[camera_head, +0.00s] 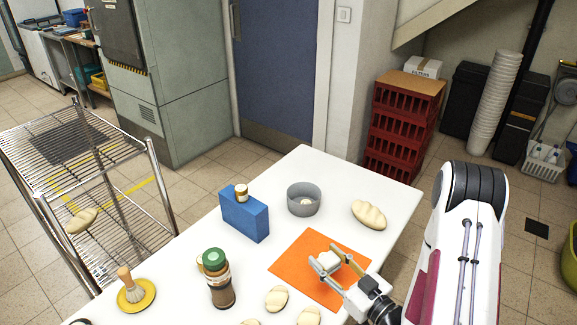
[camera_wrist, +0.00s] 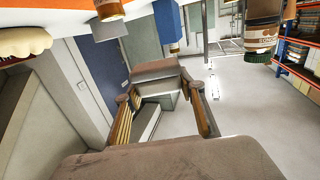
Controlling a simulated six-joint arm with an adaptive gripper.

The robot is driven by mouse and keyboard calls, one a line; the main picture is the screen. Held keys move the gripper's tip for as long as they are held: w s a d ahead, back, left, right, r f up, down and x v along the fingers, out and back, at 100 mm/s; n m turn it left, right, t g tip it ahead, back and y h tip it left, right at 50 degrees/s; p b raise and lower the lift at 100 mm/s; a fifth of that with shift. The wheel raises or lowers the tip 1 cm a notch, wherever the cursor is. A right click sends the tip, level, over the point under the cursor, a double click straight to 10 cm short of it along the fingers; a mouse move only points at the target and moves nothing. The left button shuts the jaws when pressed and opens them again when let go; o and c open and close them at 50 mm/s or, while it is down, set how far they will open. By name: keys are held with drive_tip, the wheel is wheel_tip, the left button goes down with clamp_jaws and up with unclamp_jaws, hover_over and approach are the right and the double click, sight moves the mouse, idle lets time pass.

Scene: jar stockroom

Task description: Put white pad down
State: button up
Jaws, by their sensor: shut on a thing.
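My gripper (camera_head: 338,262) is shut on the white pad (camera_head: 328,259), a small pale block between its fingers. The gripper and pad appear over the orange mat (camera_head: 297,268) on the white table; I cannot tell whether the pad touches it.
On the table (camera_head: 312,160) are a grey round bowl (camera_head: 304,201), a blue block (camera_head: 243,214) with a small jar behind, a green-lidded jar (camera_head: 218,283), a brush on a yellow dish (camera_head: 147,300), and several bread rolls (camera_head: 369,214). A wire rack stands left.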

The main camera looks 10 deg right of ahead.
drive_tip(key=shift+m+t+h, duration=0.3)
drive_tip(key=shift+m+h, duration=0.2)
drive_tip(key=shift+h, duration=0.1)
drive_tip(key=w+d, duration=0.1)
drive_tip(key=w+d+f, duration=0.1)
drive_tip(key=w+d, duration=0.1)
drive_tip(key=shift+d+f, duration=0.15)
drive_tip(key=shift+f, duration=0.15)
hover_over(334, 275)
drive_tip(key=s+a, duration=0.1)
drive_tip(key=s, duration=0.1)
drive_tip(key=shift+f, duration=2.75)
drive_tip(key=shift+f, duration=0.1)
drive_tip(key=shift+f, duration=2)
drive_tip(key=shift+f, duration=0.15)
drive_tip(key=o, duration=1)
